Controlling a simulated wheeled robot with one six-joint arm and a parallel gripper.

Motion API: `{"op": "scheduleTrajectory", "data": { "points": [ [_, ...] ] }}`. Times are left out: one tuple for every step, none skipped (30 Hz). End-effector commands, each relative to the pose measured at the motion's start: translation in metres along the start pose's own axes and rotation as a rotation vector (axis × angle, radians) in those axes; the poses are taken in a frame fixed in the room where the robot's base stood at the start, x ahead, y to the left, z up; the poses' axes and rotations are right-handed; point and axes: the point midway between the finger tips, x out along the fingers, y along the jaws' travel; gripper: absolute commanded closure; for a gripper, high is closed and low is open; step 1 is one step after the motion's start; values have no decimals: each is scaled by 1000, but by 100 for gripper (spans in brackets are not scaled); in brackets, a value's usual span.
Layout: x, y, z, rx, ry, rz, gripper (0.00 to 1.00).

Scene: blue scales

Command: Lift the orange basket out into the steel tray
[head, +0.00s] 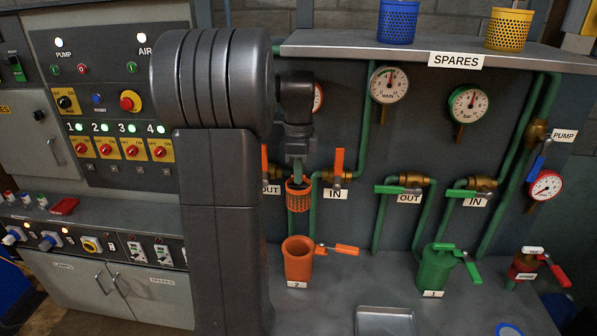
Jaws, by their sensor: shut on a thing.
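The orange basket (298,197), a small perforated cup, hangs upright below my gripper (297,172), which is shut on it. The basket is in the air above the open orange housing (297,262) marked 2, with a gap between them. The fingertips are small in the head view, and the exact grip on the basket is hard to make out. The steel tray (385,310) lies on the bench to the lower right, cut off by the bottom edge. The visible part of it looks empty.
An orange lid with a handle (340,249) stands out beside the housing. Orange valve handles (338,160) and green pipes (364,140) are close behind the basket. A green housing (435,268) stands right of the tray. Blue (397,22) and yellow (508,30) baskets sit on the shelf.

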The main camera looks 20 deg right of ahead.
Motion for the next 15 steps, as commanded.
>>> {"op": "scheduleTrajectory", "data": {
  "points": [
    [-5, 0, 0, 0, 0, -1, 100],
    [-7, 0, 0, 0, 0, -1, 100],
    [-9, 0, 0, 0, 0, -1, 100],
    [-10, 0, 0, 0, 0, -1, 100],
    [-12, 0, 0, 0, 0, -1, 100],
    [-14, 0, 0, 0, 0, -1, 100],
    [-15, 0, 0, 0, 0, -1, 100],
    [-17, 0, 0, 0, 0, -1, 100],
    [-17, 0, 0, 0, 0, -1, 100],
    [-18, 0, 0, 0, 0, -1, 100],
    [-20, 0, 0, 0, 0, -1, 100],
    [-22, 0, 0, 0, 0, -1, 100],
    [-23, 0, 0, 0, 0, -1, 100],
    [-24, 0, 0, 0, 0, -1, 100],
    [-26, 0, 0, 0, 0, -1, 100]
  ]
}}
